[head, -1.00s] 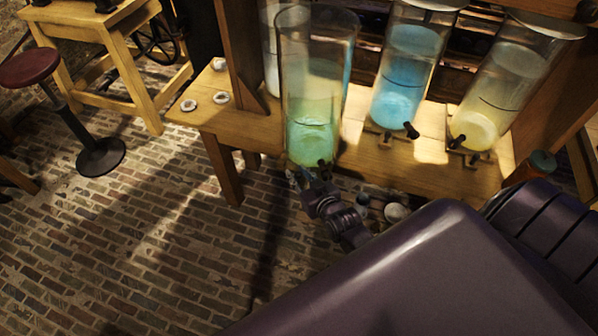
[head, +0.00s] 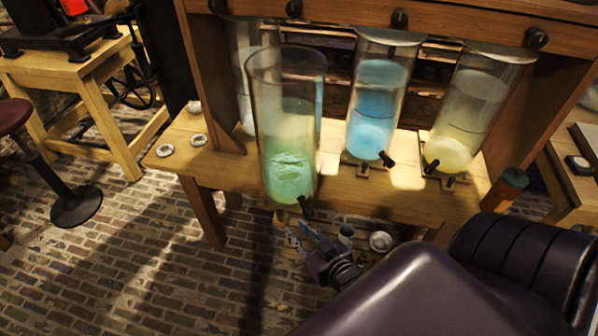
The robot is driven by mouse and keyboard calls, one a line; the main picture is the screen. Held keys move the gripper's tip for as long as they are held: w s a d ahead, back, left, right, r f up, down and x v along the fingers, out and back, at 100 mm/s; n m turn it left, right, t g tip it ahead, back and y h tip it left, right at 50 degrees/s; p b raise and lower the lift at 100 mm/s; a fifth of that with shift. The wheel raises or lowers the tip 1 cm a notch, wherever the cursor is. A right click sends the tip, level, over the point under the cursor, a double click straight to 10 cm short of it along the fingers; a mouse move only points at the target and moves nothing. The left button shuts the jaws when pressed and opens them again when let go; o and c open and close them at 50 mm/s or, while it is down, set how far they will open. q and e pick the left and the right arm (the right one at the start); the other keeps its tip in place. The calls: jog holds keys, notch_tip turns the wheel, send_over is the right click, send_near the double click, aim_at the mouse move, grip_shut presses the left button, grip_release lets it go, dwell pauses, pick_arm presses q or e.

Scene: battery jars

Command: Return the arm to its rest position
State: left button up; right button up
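My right gripper (head: 301,235) is low in front of the wooden bench (head: 235,175), just below the base of the tall glass jar with green liquid (head: 287,150). Its fingers look spread apart, with nothing seen between them. My purple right arm (head: 420,290) fills the lower right. The green jar is upright at the bench's front edge, with a small dark tap at its base; a gap separates it from the fingers. Behind stand a blue jar (head: 376,105), a yellow jar (head: 465,115) and a pale jar (head: 245,75), partly hidden. My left gripper is out of view.
Small white discs (head: 198,140) lie on the bench's left end. A red-topped stool (head: 14,115) and a wooden table (head: 70,68) stand at left. The brick floor (head: 150,270) is clear at front left.

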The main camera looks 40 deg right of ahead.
dwell(0.4)
jog(key=s+a+f+g, duration=0.2)
jog(key=s+f, duration=0.2)
jog(key=f, duration=0.5)
jog(key=s+a+f+n+g+y, duration=0.1)
jog(key=s+a+f+g, duration=0.1)
jog(key=s+f, duration=0.5)
jog(key=s+a+f+g, duration=0.2)
jog(key=f+g, duration=0.1)
jog(key=f, duration=0.8)
jog(key=s+f+g, duration=0.1)
jog(key=s+f, duration=0.3)
jog(key=s, duration=0.3)
jog(key=s+f+n+g, duration=0.1)
jog(key=s+f+g, duration=0.1)
jog(key=s+f, duration=0.2)
jog(key=s+f+n+g, duration=0.1)
jog(key=s+f, duration=0.4)
jog(key=s, duration=0.5)
jog(key=shift+s+d+g, duration=0.3)
jog(key=shift+d+g, duration=0.05)
jog(key=shift+g, duration=0.35)
